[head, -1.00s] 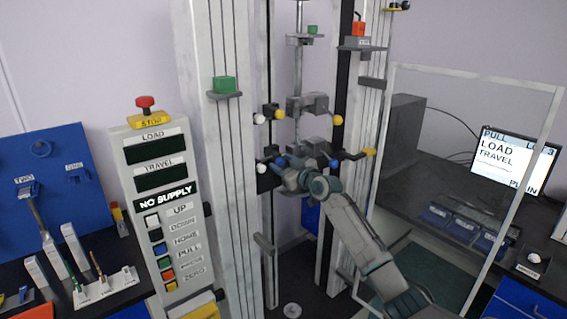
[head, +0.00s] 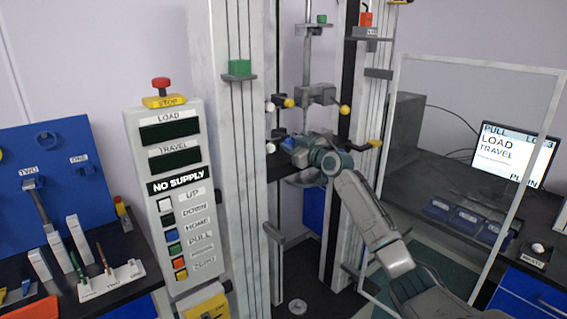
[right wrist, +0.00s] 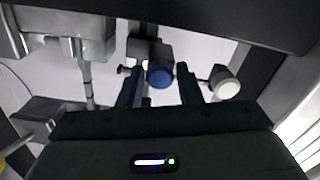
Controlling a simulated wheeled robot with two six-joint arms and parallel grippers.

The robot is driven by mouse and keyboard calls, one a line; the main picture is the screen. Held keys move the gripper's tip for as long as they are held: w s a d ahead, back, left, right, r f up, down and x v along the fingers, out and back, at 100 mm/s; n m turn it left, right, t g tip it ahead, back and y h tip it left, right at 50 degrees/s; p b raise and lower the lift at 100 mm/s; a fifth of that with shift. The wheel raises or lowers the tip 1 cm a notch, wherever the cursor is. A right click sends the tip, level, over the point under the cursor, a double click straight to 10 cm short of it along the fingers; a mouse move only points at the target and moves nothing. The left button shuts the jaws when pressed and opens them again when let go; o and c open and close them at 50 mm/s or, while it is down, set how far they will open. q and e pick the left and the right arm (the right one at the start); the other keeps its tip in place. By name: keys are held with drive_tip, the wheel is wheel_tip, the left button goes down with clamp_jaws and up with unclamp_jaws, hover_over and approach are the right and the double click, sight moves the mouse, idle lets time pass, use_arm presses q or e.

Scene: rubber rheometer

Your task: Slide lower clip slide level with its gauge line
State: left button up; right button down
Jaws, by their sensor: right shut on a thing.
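My right gripper (head: 290,147) is at the lower clip of the tall test frame, and its wrist hides most of that clip. The right wrist view shows its two dark fingers (right wrist: 160,88) shut on a round blue knob (right wrist: 160,74), in front of a dark block (right wrist: 147,50). A bit of the blue knob (head: 287,143) also shows in the head view. I cannot make out the gauge line in either view. The upper clip (head: 316,95), with yellow end knobs, stands above my gripper. My left gripper is not in view.
A white knob (right wrist: 226,86) sits close to the right finger in the right wrist view. A yellow-tipped handle (head: 372,144) is right of my wrist. Frame columns (head: 240,200) stand left. A clear shield (head: 480,150) stands right of my arm.

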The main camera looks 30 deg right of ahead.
drive_tip(key=shift+a+r, duration=0.1)
drive_tip(key=shift+r, duration=1.15)
drive_tip(key=c, duration=1.2)
unclamp_jaws()
drive_tip(key=shift+s, duration=0.2)
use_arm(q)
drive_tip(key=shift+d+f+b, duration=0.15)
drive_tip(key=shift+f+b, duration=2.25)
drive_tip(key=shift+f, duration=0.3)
use_arm(e)
drive_tip(key=shift+s+d, duration=0.15)
drive_tip(key=shift+s, duration=1.6)
drive_tip(key=shift+s+d, duration=0.2)
drive_tip(key=shift+s, duration=1.55)
drive_tip(key=shift+s+d, duration=0.15)
drive_tip(key=shift+s, duration=1.6)
